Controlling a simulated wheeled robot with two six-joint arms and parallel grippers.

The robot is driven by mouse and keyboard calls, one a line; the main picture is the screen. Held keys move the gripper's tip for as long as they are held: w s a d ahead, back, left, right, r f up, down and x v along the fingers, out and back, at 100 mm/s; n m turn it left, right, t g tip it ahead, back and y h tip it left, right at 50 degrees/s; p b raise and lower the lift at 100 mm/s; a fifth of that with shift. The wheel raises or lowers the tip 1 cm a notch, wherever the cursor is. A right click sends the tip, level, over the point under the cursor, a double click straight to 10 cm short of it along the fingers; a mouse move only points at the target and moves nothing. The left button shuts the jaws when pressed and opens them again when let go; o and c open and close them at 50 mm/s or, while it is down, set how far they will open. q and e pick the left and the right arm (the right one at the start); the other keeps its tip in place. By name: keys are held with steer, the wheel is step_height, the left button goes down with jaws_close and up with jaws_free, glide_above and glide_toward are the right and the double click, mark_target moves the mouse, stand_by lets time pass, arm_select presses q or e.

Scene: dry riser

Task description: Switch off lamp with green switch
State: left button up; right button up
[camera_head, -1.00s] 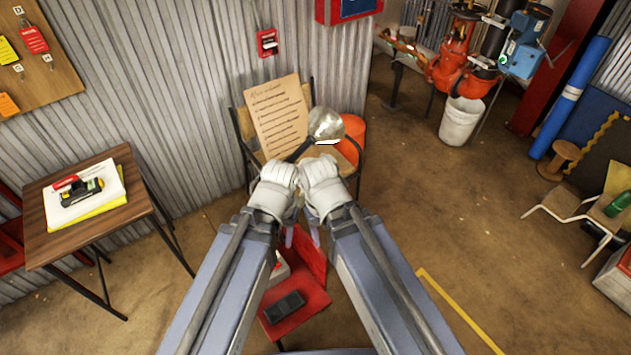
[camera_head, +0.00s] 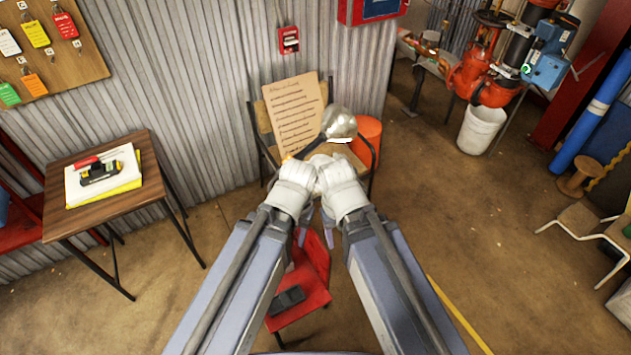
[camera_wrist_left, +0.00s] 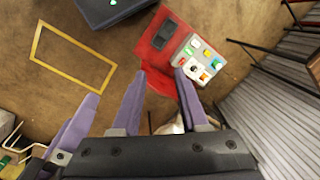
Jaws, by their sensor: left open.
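A grey box (camera_wrist_left: 198,61) with small coloured buttons lies on a red seat in the left wrist view. A green switch (camera_wrist_left: 196,43) shows near its top, with another green spot lower down. The box is hidden by my left arm in the head view. A silver round thing that may be a lamp (camera_head: 339,122) is by the wooden chair. My left gripper (camera_head: 302,233) points down over the red seat, open and empty; its two fingers also show in the left wrist view (camera_wrist_left: 160,75). My right gripper (camera_head: 329,222) is close beside it; its opening is unclear.
The red seat (camera_head: 314,268) holds a dark block (camera_head: 287,300). A paper sheet (camera_head: 294,112) stands on the wooden chair. A wooden table (camera_head: 67,218) is left. Red pipework (camera_head: 468,75) and a white bucket (camera_head: 481,130) are right.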

arm_select(q)
steer(key=w+f+h+b, duration=0.1)
steer(key=w+f+b, duration=0.1)
steer(key=w, duration=0.1)
steer(key=w+f+m+t+h+b, duration=0.1)
steer(key=w+f+b, duration=0.1)
steer(key=w, duration=0.2)
steer(key=w+f+t+h+b, duration=0.1)
steer(key=w+f+b, duration=0.1)
steer(key=w, duration=0.2)
steer(key=shift+a+f+m, duration=0.1)
steer(key=shift+m, duration=0.3)
steer(key=c, duration=0.6)
steer(key=w+a+t+b, duration=0.1)
steer(key=w, duration=0.2)
steer(key=w+a+f+m+t+h+b, duration=0.1)
steer(key=w+a+b, duration=0.1)
steer(key=w, duration=0.2)
steer(key=w+a+f+t+h+b, duration=0.1)
steer(key=w+b, duration=0.1)
steer(key=w, duration=0.2)
steer(key=shift+w+a+m, duration=0.1)
steer(key=shift+a+m, duration=0.1)
steer(key=shift+m, duration=0.1)
jaws_close()
steer(key=shift+w+a+r+t, duration=0.15)
steer(key=shift+w+r+t, duration=0.05)
steer(key=shift+t, duration=0.2)
